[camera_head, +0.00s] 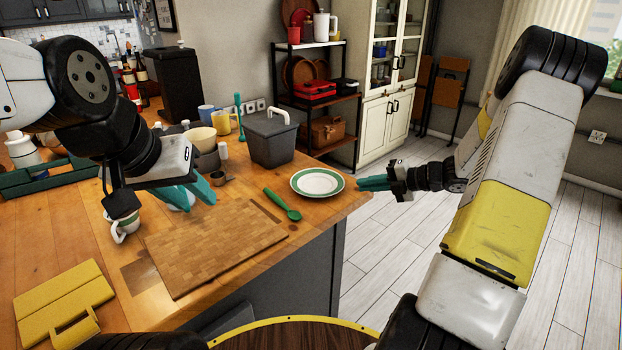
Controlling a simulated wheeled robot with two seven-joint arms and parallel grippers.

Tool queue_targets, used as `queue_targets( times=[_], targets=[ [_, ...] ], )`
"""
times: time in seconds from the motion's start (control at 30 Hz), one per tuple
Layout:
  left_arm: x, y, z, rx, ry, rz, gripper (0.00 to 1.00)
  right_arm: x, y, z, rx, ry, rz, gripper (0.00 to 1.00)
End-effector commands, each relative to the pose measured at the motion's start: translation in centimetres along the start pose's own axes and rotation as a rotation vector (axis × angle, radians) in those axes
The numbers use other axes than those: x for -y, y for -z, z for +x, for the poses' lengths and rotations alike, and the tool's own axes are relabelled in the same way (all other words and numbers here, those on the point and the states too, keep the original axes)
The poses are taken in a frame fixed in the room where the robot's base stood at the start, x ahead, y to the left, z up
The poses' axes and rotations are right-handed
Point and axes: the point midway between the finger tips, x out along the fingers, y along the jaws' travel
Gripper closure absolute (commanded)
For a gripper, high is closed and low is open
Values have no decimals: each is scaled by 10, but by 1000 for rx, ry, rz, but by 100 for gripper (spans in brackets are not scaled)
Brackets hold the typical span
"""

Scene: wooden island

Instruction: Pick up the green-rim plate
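The green-rim plate (317,183), white with a green band, lies flat near the right end of the wooden island (350,197). My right gripper (360,184) is just right of the plate, its teal fingers pointing left toward the rim. It holds no visible object, and a small gap seems to separate the fingertips from the plate. From this side, its finger opening cannot be judged. My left gripper (203,194) is above the island left of the plate, behind the cutting board, with its teal fingers spread apart. Nothing is seen held in it.
A green spoon (283,205) lies left of the plate, beside a cutting board (215,245). A dark grey lidded container (271,140) stands behind. A white mug (124,226), bowls (201,138) and a yellow case (63,302) are further left. Floor right of the island is clear.

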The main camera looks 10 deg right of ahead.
Motion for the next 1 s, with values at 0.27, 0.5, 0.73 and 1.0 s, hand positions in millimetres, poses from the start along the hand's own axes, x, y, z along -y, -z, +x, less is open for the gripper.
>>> queue_targets(
  times=[0.27,0.5,0.73,1.0],
  targets=[
    [0,0,0,0,0,0,64,10,-9,21,25,-26,103,92],
    [0,0,0,0,0,0,64,10,-8,44,25,-25,102,92],
    [0,0,0,0,0,0,64,10,-8,76,25,-24,99,92],
    [0,0,0,0,0,0,64,10,-8,78,26,-23,98,100]
  ],
)
